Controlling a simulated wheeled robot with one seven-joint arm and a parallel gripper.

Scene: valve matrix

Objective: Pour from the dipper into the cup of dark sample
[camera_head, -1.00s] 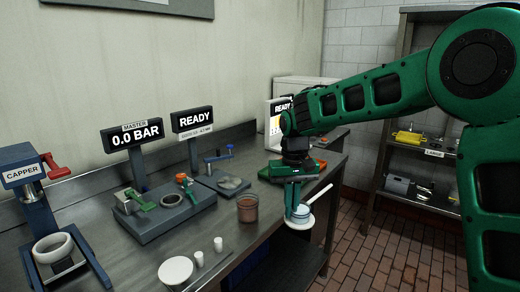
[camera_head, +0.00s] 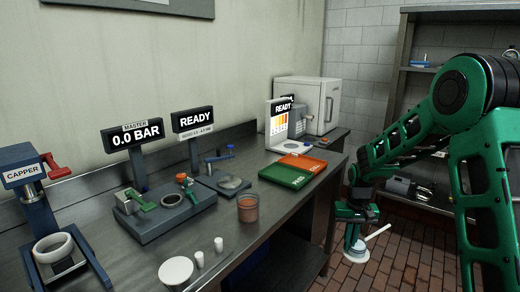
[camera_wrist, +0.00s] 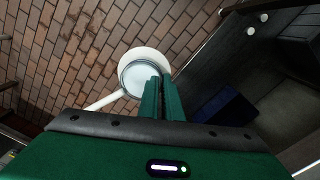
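My gripper (camera_head: 352,236) hangs over the brick floor, right of the bench. Its fingers (camera_wrist: 160,98) are shut at the near rim of a white, long-handled vessel, which I take as the dipper (camera_head: 360,252). In the wrist view the dipper (camera_wrist: 138,80) shows a round, pale blue-grey inside, a white flange and a handle pointing lower left. Whether that is liquid I cannot tell. A clear cup with orange-brown contents (camera_head: 248,208) stands on the bench, well left of my gripper. It is the darkest sample visible.
Two small white cups (camera_head: 199,259) and a white disc (camera_head: 175,270) sit at the bench's front edge. Behind stand a valve block (camera_head: 165,212), a capper (camera_head: 45,210), and green (camera_head: 287,176) and orange trays. Shelves (camera_head: 420,70) stand at right; open floor lies below my gripper.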

